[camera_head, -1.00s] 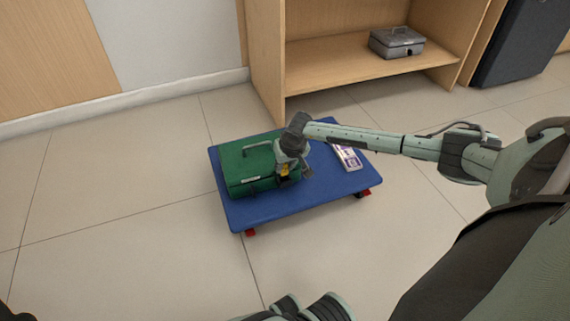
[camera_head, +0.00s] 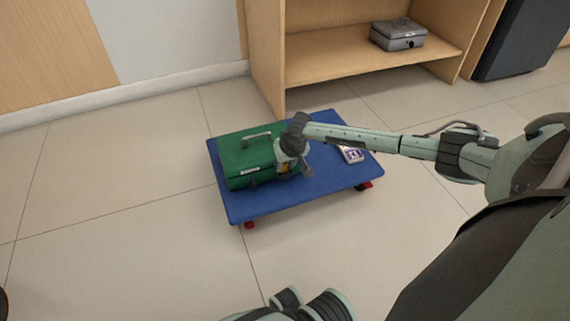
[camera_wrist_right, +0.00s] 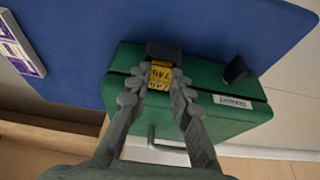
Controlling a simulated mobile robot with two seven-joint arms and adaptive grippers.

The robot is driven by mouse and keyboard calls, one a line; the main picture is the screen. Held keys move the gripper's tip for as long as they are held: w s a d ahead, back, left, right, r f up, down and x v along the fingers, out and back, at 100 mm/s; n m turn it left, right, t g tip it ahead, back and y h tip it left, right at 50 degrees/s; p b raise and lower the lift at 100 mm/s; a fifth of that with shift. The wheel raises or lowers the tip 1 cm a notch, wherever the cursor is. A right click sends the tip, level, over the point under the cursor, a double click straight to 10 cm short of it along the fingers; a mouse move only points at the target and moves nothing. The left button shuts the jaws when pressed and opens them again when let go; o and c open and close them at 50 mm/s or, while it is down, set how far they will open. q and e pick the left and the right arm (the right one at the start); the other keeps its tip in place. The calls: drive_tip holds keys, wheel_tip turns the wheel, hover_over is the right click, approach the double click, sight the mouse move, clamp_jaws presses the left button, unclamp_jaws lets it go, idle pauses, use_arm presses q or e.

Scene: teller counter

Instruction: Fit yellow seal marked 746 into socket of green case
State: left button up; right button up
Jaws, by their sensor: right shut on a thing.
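The green case (camera_head: 235,160) lies on a blue wheeled platform (camera_head: 262,205), its handle on top. My right gripper (camera_head: 285,170) is at the case's right front end. In the right wrist view its fingers (camera_wrist_right: 158,90) are shut on the yellow seal (camera_wrist_right: 159,77), whose marking 746 reads upside down. The seal is beside a dark block (camera_wrist_right: 163,50) at the edge of the green case (camera_wrist_right: 218,122). I cannot tell whether the block is the socket or whether the seal sits inside it. In the head view the gripper hides most of the seal.
A white and purple pack (camera_head: 351,154) lies on the platform's right part; it also shows in the wrist view (camera_wrist_right: 18,45). A black latch (camera_wrist_right: 235,70) sticks out of the case near a white label (camera_wrist_right: 232,102). A grey metal box (camera_head: 398,35) stands on a wooden shelf behind.

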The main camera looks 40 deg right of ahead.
idle(0.3)
drive_tip(key=o, duration=0.9)
drive_tip(key=shift+f, duration=0.1)
drive_tip(key=shift+c, duration=0.2)
